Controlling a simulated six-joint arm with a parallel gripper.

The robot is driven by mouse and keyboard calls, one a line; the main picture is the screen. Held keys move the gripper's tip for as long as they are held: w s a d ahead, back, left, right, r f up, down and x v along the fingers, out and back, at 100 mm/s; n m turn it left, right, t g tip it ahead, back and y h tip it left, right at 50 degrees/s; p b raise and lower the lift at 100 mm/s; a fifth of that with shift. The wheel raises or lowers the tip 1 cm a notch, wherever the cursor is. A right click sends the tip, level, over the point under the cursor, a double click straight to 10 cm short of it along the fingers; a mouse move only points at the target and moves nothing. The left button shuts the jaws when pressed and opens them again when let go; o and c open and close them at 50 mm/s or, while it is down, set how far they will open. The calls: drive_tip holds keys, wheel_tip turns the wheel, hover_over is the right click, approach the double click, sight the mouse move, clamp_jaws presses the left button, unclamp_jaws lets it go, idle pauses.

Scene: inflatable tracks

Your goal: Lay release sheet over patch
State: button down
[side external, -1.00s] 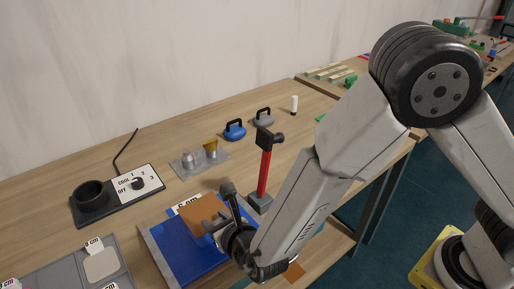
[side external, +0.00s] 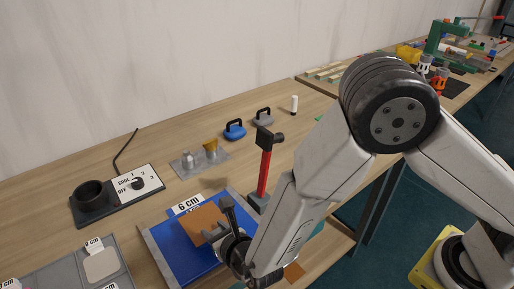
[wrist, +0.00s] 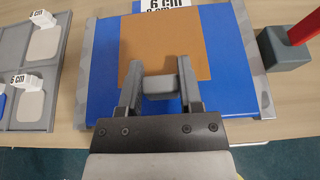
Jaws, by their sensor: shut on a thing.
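The orange-brown release sheet (wrist: 160,38) is over the blue sheet material (wrist: 108,85); it also shows in the side view (side external: 203,222). My gripper (wrist: 162,84) is at the near edge of the release sheet, its fingers shut on a small grey block there that looks like the sheet's grip. In the side view my gripper (side external: 222,220) hides the sheet's right part. I cannot tell whether the sheet touches the blue surface or hovers just above it. No patch shows; anything under the sheet is hidden.
A white 6 cm label (side external: 187,204) stands behind the sheet. A red-handled tool (side external: 264,170) stands upright close to my gripper's right. A grey tray of pale patches (side external: 100,265) is at left, with a heater control box (side external: 138,183) behind it.

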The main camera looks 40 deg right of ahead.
drive_tip(key=shift+f, duration=0.3)
drive_tip(key=shift+c, duration=1.3)
unclamp_jaws()
drive_tip(key=shift+r, duration=0.1)
drive_tip(key=shift+r, duration=0.15)
drive_tip(key=shift+s+r, duration=0.2)
drive_tip(key=shift+s, duration=0.05)
drive_tip(key=v, duration=0.7)
drive_tip(key=shift+w, duration=0.1)
